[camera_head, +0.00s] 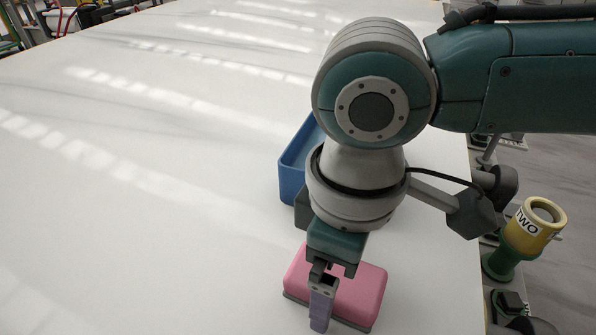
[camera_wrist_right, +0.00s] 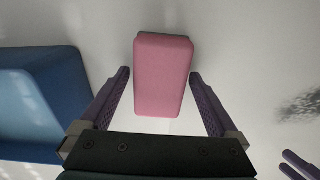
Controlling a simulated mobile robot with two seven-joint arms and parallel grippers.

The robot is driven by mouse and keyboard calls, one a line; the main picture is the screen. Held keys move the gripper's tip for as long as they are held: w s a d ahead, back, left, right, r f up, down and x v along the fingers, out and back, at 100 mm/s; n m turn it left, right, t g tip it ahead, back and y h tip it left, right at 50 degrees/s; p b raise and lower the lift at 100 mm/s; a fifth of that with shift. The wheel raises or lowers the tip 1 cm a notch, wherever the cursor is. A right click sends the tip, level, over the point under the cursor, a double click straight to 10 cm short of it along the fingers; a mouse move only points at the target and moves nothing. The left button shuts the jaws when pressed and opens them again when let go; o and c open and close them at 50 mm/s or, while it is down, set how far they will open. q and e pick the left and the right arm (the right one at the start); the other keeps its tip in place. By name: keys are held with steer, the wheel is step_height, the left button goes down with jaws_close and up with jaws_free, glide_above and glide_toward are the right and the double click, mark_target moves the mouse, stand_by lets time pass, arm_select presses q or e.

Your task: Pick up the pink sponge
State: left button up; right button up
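The pink sponge (camera_head: 360,293), a block with a dark grey bottom layer, lies flat on the white slab at the bottom of the head view. My right gripper (camera_head: 322,300) is directly over it, hiding part of it. In the right wrist view, the sponge (camera_wrist_right: 163,75) shows between the two spread purple fingers of my right gripper (camera_wrist_right: 160,77), with a gap on each side. Whether the fingertips reach down beside it is unclear. Two purple finger-like bars (camera_wrist_right: 300,164) at that view's lower right look like my left gripper, mostly cut off; the head view does not show it.
A blue bin (camera_head: 296,165) stands just beyond the sponge, partly behind my right arm; the right wrist view also shows it (camera_wrist_right: 40,100) at left. The slab (camera_head: 150,200) is clear to the left. Its right edge is near, with a yellow cylinder (camera_head: 530,228) beyond.

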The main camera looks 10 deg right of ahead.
arm_select(q)
steer(key=shift+a, duration=0.1)
arm_select(e)
steer(key=c, duration=1.1)
steer(key=shift+c, duration=0.2)
steer(key=shift+r, duration=0.15)
